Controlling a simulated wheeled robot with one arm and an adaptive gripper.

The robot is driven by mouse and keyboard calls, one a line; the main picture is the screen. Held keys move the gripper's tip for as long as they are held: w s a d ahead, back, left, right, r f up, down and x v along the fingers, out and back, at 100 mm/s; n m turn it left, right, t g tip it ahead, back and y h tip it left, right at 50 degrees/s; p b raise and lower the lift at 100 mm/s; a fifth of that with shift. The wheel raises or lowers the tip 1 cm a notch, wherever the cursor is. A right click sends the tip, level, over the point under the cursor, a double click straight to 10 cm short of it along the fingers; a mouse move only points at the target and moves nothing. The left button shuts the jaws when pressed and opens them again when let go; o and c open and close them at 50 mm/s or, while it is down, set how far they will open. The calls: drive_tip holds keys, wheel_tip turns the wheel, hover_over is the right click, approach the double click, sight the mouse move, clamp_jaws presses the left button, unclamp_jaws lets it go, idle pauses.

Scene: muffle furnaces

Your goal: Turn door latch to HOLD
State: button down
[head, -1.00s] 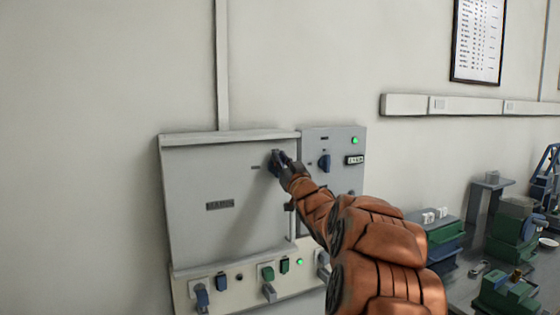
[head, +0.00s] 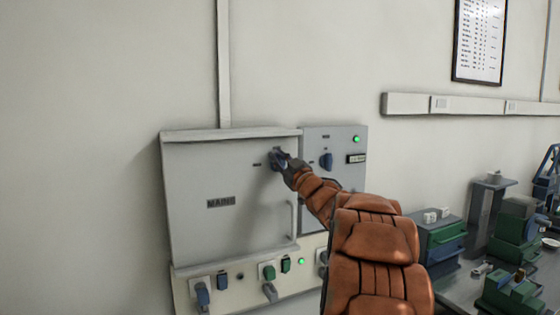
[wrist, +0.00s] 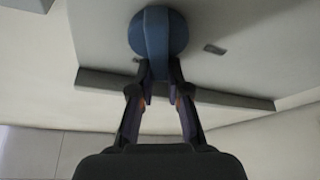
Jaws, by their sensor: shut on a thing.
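The door latch is a blue round knob with a raised bar grip (wrist: 152,32), seen close up in the wrist view. It sits on the grey furnace door (head: 190,175), near the door's upper right corner. My gripper (wrist: 160,85) is shut on the bar of the latch, one finger on each side of its end. In the head view my gripper (head: 281,161) covers most of the latch. Small dark labels lie beside the knob, too small to read.
A control panel (head: 345,180) with a blue knob (head: 326,161), a green lamp and a small display is right of the door. A lower panel (head: 245,292) has several switches. A bench (head: 455,290) with green and blue equipment stands at right.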

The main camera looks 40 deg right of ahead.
drive_tip(key=n+y, duration=0.1)
drive_tip(key=n, duration=0.1)
drive_tip(key=f+n+y, duration=0.1)
drive_tip(key=n, duration=0.2)
drive_tip(key=n+g+y, duration=0.1)
drive_tip(key=n, duration=0.1)
drive_tip(key=shift+w+a+f+b, duration=0.15)
drive_tip(key=shift+a+f+b, duration=0.05)
drive_tip(key=shift+a+b, duration=0.15)
drive_tip(key=n, duration=0.1)
drive_tip(key=n+g+y, duration=0.1)
drive_tip(key=n, duration=0.3)
drive_tip(key=shift+a+f+g, duration=0.15)
drive_tip(key=shift+f+g, duration=0.15)
drive_tip(key=shift+f, duration=0.1)
drive_tip(key=shift+a+f+n+g+y, duration=0.15)
drive_tip(key=shift+n+g+y, duration=0.35)
drive_tip(key=shift+n, duration=1.1)
drive_tip(key=c, duration=1.1)
unclamp_jaws()
drive_tip(key=shift+w, duration=0.1)
drive_tip(key=shift+c, duration=0.2)
drive_tip(key=s, duration=1.2)
drive_tip(key=shift+d, duration=0.35)
